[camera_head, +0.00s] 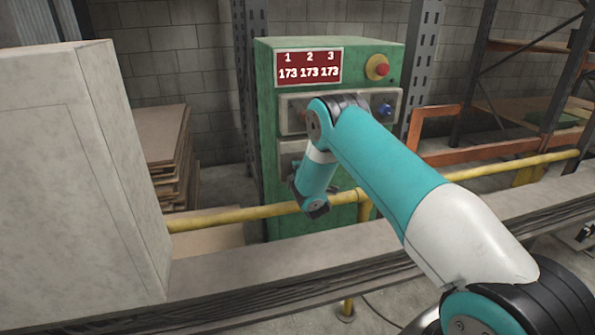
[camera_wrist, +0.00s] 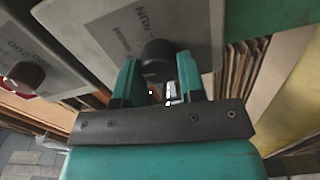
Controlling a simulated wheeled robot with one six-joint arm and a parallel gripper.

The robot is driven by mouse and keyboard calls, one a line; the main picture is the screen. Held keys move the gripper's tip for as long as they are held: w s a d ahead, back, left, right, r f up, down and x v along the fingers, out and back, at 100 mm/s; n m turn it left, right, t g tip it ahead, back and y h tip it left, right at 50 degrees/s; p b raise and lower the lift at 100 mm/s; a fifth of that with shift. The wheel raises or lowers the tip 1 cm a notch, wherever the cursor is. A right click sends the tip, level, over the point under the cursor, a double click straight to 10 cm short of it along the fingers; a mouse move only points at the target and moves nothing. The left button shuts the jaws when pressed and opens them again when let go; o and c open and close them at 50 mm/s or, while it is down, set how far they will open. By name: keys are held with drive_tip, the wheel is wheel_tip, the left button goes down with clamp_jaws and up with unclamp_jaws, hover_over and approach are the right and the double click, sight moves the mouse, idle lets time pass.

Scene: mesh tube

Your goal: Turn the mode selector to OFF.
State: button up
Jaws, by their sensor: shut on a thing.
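The mode selector is a black round knob (camera_wrist: 157,50) on a grey panel plate (camera_wrist: 92,30) in the wrist view. The words RUN and what looks like WARM are printed beside it; I see no OFF label, and the knob's pointer mark is not clear. My gripper (camera_wrist: 159,72) has one teal finger on each side of the knob and is shut on it. The green cabinet (camera_head: 265,130) there carries a red display (camera_head: 308,67) reading 173 three times.
A red knob (camera_wrist: 26,77) with a numbered scale sits left in the wrist view. In the head view, a red button (camera_head: 377,67) and a blue button (camera_head: 384,109) are on the cabinet. A yellow rail (camera_head: 235,214) and a grey beam (camera_head: 225,277) cross before it.

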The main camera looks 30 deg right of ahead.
drive_tip(key=shift+a+n, duration=0.1)
drive_tip(key=shift+n, duration=0.7)
drive_tip(key=o, duration=0.9)
drive_tip(key=shift+o, duration=0.2)
